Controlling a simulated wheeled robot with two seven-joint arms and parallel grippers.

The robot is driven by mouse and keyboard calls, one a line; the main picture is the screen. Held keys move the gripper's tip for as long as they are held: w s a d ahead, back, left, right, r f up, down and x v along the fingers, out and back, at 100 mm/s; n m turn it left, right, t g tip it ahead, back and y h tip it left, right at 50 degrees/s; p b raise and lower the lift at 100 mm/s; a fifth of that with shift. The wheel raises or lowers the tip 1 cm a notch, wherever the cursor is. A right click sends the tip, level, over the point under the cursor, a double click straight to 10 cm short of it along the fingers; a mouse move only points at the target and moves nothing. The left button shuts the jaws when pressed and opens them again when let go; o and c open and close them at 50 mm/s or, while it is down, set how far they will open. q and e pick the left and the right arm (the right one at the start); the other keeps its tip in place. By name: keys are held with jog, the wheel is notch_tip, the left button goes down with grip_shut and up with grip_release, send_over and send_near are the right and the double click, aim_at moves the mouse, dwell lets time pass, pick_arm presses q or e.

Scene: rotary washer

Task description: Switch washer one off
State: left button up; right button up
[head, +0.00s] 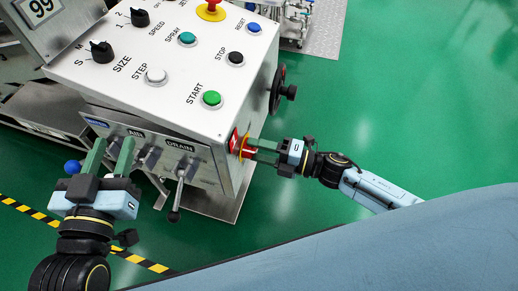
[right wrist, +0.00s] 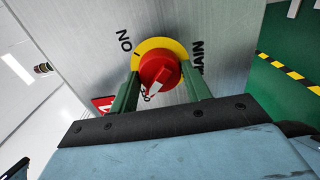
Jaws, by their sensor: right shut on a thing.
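Washer one is a white and grey machine with a sloping control panel (head: 150,75). On its right side is a red rotary main switch (head: 247,147) with a yellow backing plate, also in the right wrist view (right wrist: 158,72). There the "ON" and "MAIN" lettering shows beside it, and a white mark on the knob points down-left. My right gripper (head: 256,150) is shut on the red knob, one finger on each side of it. My left gripper (head: 108,153) is open and empty in front of the machine's lower front, by the valve handles.
A blue ball handle (head: 72,167) is just left of my left gripper. Lever handles (head: 178,190) stick out under the DRAIN label. A black handwheel (head: 279,90) is on the right side above the switch. Green floor (head: 400,110) is clear to the right.

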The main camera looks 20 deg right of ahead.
jog(key=o, duration=1)
jog(key=shift+c, duration=0.2)
pick_arm(q)
jog(key=shift+a, duration=0.1)
pick_arm(e)
jog(key=shift+s+d, duration=0.1)
jog(key=shift+d, duration=0.1)
pick_arm(q)
jog(key=s+a+f+g+y+p, duration=0.1)
jog(key=s+f+g, duration=0.1)
jog(key=f, duration=0.3)
jog(key=s+a+f+g+y+p, duration=0.1)
jog(key=s+a+f+g, duration=0.1)
jog(key=f+g, duration=0.3)
jog(key=shift+s+a+y+p, duration=0.15)
jog(key=shift+s+y+p, duration=0.15)
jog(key=shift+p, duration=0.1)
pick_arm(e)
jog(key=v, duration=1.3)
jog(key=shift+a, duration=0.15)
